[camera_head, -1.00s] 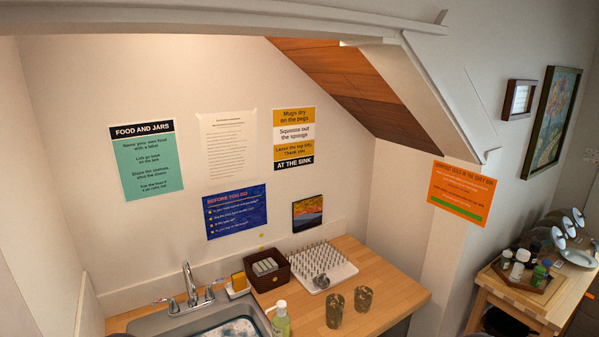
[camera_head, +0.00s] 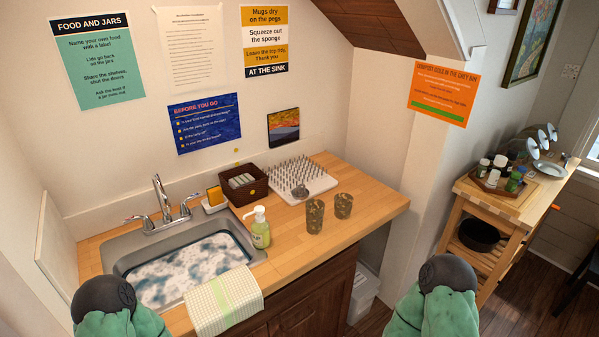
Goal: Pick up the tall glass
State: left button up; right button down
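Two patterned brownish glasses stand upright close together on the wooden counter, right of the sink. The left one, which looks the taller glass (camera_head: 315,217), is nearer the counter's front edge. The shorter glass (camera_head: 343,206) stands just right of it and slightly farther back. Green and black parts of my two arms show at the bottom left and bottom right, well apart from the glasses. Neither gripper's fingers can be seen.
A green soap bottle (camera_head: 260,229) stands left of the glasses, beside the sink (camera_head: 122,268). A white peg board (camera_head: 323,184) and a dark brown basket (camera_head: 235,181) are behind. The counter (camera_head: 378,198) is clear to the right. A checked towel (camera_head: 224,301) hangs over the front edge.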

aim_at(314, 208)
jog(key=i+l+u, duration=0.1)
jog(key=u, duration=0.35)
jog(key=l+u, duration=0.3)
jog(key=u, duration=0.15)
jog(key=l+u, duration=0.55)
jog(key=u, duration=0.3)
